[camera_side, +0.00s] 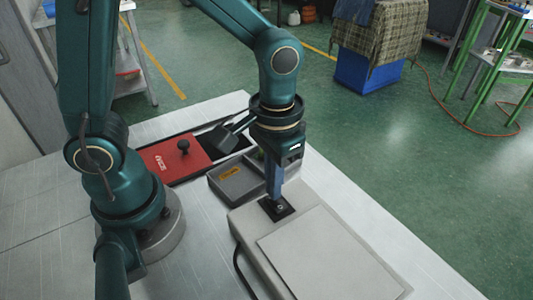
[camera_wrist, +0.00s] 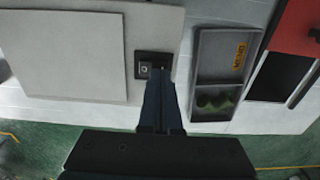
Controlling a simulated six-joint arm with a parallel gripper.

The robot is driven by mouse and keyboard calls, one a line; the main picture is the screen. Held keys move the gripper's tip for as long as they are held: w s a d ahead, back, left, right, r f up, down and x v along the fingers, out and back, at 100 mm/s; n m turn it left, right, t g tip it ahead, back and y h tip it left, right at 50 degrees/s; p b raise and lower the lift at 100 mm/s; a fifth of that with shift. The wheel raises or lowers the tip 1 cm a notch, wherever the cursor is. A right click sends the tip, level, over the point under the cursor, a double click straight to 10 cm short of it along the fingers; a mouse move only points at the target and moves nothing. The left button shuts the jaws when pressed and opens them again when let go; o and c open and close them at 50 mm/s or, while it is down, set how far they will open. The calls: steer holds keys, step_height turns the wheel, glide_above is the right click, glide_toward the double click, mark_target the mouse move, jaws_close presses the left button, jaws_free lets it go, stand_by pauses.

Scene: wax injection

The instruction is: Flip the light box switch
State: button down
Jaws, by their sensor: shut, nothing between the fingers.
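The light box (camera_side: 318,262) is a pale grey box with a flat panel on top, at the front right of the table in the side view. It also shows at the upper left of the wrist view (camera_wrist: 70,55). Its switch sits in a small black square plate (camera_side: 287,212) at the box's end nearest my arm; the plate also shows in the wrist view (camera_wrist: 142,68). My gripper (camera_side: 276,198) points down, shut and empty, with its fingertips at the switch plate. In the wrist view the fingertips (camera_wrist: 160,72) partly cover the plate. I cannot tell whether they touch the switch.
A grey tray (camera_side: 228,190) with an orange label and green items stands close beside the light box. A red lid (camera_side: 165,163) with a black knob lies beyond it. A dark cable (camera_side: 238,262) runs along the light box's left side.

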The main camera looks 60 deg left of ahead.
steer(key=shift+f, duration=0.4)
steer(key=shift+a+f, duration=0.4)
steer(key=shift+f, duration=0.15)
steer(key=shift+d, duration=0.15)
steer(key=shift+s+d+r, duration=0.1)
steer(key=shift+d+r, duration=0.05)
steer(key=shift+d, duration=0.65)
step_height(320, 180, up, 15)
steer(key=shift+a, duration=0.45)
steer(key=shift+w, duration=0.2)
